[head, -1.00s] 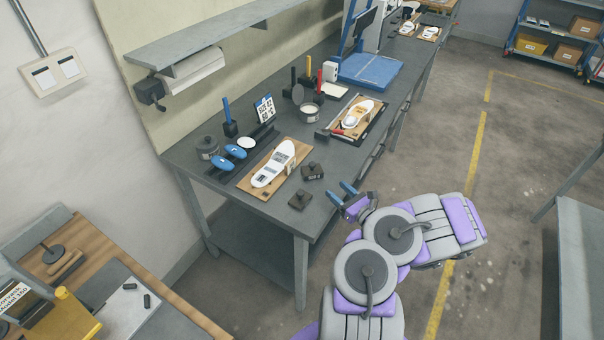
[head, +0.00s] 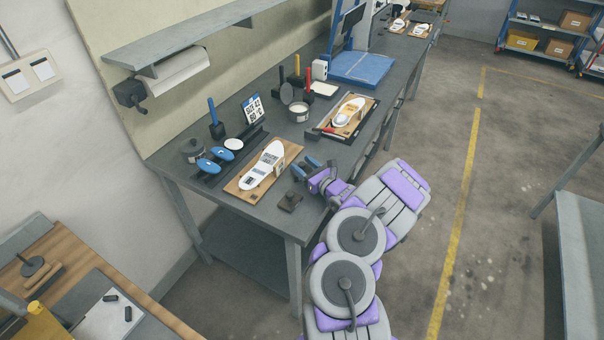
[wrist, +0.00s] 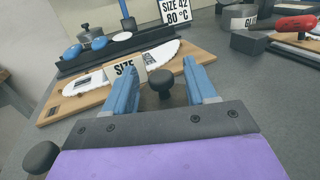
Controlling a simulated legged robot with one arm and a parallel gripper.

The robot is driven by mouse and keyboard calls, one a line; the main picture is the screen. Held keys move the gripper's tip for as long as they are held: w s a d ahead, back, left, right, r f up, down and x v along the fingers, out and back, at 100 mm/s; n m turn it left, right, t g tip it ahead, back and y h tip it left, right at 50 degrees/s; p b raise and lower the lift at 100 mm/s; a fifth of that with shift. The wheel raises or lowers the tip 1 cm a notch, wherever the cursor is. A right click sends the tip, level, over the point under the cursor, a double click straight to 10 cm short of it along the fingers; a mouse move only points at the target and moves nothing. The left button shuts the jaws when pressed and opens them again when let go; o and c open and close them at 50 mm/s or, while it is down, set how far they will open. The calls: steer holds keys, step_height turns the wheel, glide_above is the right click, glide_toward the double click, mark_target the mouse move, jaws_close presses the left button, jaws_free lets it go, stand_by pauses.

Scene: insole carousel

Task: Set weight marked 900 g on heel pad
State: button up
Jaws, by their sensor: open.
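Two dark weights with round knobs are at the bench's near edge. One weight (head: 290,201) stands clear, and its knob (wrist: 40,158) shows at lower left in the wrist view. The other is mostly hidden by my gripper (head: 307,167) in the head view. Its knob (wrist: 160,80) shows between my open blue fingers (wrist: 160,74) in the wrist view; I cannot tell whether they touch it. No mass marking is readable on either weight. A white insole (head: 262,167) lies on a wooden board (head: 240,188) just beyond. I cannot make out which part is the heel pad.
A SIZE sign stands on the board beside the insole. Blue-topped pieces (head: 208,166), a lidded pot (head: 194,151) and a SIZE 42, 80 °C sign (head: 253,108) stand behind. A second board with insole (head: 350,113) and a red-handled tool (head: 326,131) lie to the right.

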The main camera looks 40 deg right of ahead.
mark_target(302, 162)
steer(key=shift+w+a+b, duration=0.2)
steer(key=shift+w+a, duration=0.15)
steer(key=shift+w, duration=0.25)
steer(key=shift+w+a+b, duration=0.2)
steer(key=shift+w+a, duration=0.15)
steer(key=shift+w, duration=0.6)
steer(key=shift+w+d+r, duration=0.1)
steer(key=shift+d, duration=0.1)
steer(key=shift+d+f, duration=0.2)
steer(key=shift+d, duration=0.65)
steer(key=shift+c, duration=0.4)
steer(key=shift+a+r, duration=0.15)
steer(key=shift+a, duration=0.45)
steer(key=c, duration=0.6)
steer(key=shift+d, duration=0.1)
steer(key=c, duration=0.3)
steer(key=shift+s+d, duration=0.2)
steer(key=shift+d, duration=0.1)
jaws_close()
steer(key=shift+a, duration=0.2)
